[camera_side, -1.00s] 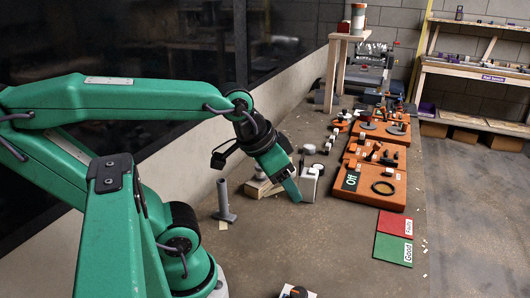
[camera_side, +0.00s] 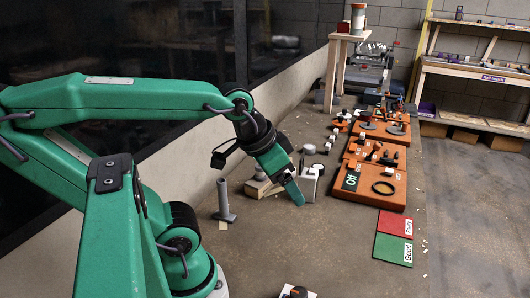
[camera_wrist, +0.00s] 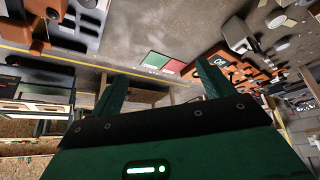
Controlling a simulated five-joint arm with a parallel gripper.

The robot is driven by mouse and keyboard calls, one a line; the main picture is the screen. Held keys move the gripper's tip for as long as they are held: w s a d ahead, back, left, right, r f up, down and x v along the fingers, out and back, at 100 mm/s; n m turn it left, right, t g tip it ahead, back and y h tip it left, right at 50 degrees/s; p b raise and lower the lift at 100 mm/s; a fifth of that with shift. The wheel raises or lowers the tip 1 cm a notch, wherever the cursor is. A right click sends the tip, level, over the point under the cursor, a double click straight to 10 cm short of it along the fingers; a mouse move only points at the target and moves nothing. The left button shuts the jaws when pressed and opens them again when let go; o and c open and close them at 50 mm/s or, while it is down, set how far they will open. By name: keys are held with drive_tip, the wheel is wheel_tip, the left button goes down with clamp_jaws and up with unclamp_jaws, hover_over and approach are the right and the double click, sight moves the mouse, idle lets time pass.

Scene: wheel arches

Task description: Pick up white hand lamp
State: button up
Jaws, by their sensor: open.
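My gripper (camera_side: 297,198) points down over the bench, and its fingers are apart in the wrist view (camera_wrist: 160,80) with nothing between them. A white object (camera_side: 311,183), possibly the white hand lamp, stands just right of the fingers in the side view and is partly behind them. A pale boxy object, perhaps the same one, shows at the upper right of the wrist view (camera_wrist: 238,35), outside the fingers. I cannot tell whether the fingers touch it in the side view.
A grey upright tube (camera_side: 224,201) stands left of my gripper. An orange board with a black ring (camera_side: 383,187) lies to the right. Green (camera_side: 393,249) and red (camera_side: 394,223) panels lie in front of it. The bench front is mostly clear.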

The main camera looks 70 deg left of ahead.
drive_tip(key=n+g, duration=0.6)
drive_tip(key=n, duration=2.2)
hover_over(311, 169)
drive_tip(key=f, duration=0.9)
drive_tip(key=shift+d+f, duration=0.25)
drive_tip(key=shift+a+f, duration=0.25)
drive_tip(key=shift+f, duration=0.1)
drive_tip(key=shift+f, duration=1.2)
drive_tip(key=shift+f, duration=0.1)
